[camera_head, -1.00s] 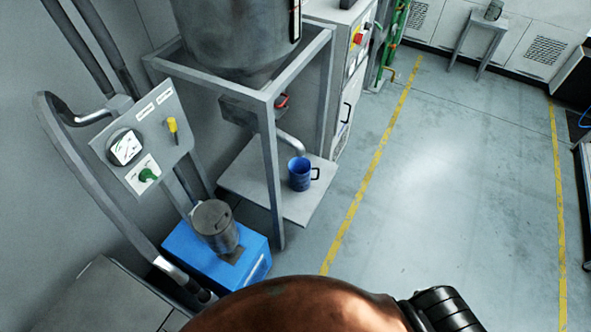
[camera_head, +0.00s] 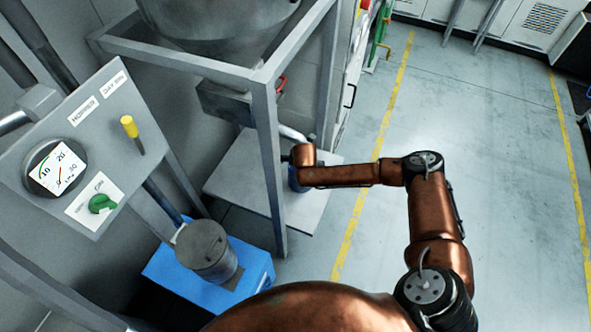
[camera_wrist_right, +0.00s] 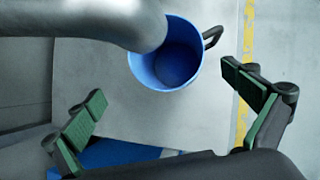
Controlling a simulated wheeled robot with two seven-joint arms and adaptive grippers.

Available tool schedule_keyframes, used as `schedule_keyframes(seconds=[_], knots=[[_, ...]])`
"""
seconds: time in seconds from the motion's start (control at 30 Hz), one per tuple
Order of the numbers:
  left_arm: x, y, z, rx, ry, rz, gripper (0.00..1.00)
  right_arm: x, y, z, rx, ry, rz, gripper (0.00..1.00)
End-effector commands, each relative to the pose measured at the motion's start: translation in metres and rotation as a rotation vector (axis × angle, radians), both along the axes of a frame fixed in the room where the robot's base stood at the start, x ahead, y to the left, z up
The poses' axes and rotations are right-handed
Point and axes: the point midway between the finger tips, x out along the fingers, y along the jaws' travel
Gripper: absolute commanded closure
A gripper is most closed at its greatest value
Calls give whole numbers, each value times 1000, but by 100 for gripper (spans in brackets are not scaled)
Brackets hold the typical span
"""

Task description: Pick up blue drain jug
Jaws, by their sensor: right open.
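The blue drain jug (camera_wrist_right: 158,73) stands upright on the grey shelf (camera_wrist_right: 95,85), with its dark handle (camera_wrist_right: 213,36) toward the upper right in the right wrist view. The grey drain pipe (camera_wrist_right: 105,20) covers part of its mouth. In the head view only a strip of the jug (camera_head: 293,181) shows behind my right arm. My right gripper (camera_wrist_right: 170,92) is open and empty, its green-padded fingers spread wide on the near side of the jug, apart from it. My left gripper is not in view.
A grey frame (camera_head: 265,150) holding a metal hopper (camera_head: 215,30) stands around the shelf, with a post close to my right arm. A gauge panel (camera_head: 75,150) and a blue pump box (camera_head: 180,278) are at left. Open floor (camera_head: 480,150) lies to the right.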

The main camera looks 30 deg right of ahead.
Motion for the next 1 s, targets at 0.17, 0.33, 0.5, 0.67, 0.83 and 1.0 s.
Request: schedule_keyframes(seconds=[0.17,0.33,0.5,0.67,0.83,1.0], knots=[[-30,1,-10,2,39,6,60,-2,-10,8,-90,35,81,0],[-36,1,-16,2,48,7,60,5,-12,-7,-100,41,92,0],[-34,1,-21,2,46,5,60,11,-15,-17,-98,39,91,0],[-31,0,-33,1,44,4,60,18,-19,-39,-97,39,90,0],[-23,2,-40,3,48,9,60,27,-25,-58,-98,39,89,0],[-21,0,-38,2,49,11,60,29,-27,-57,-96,36,88,0]])
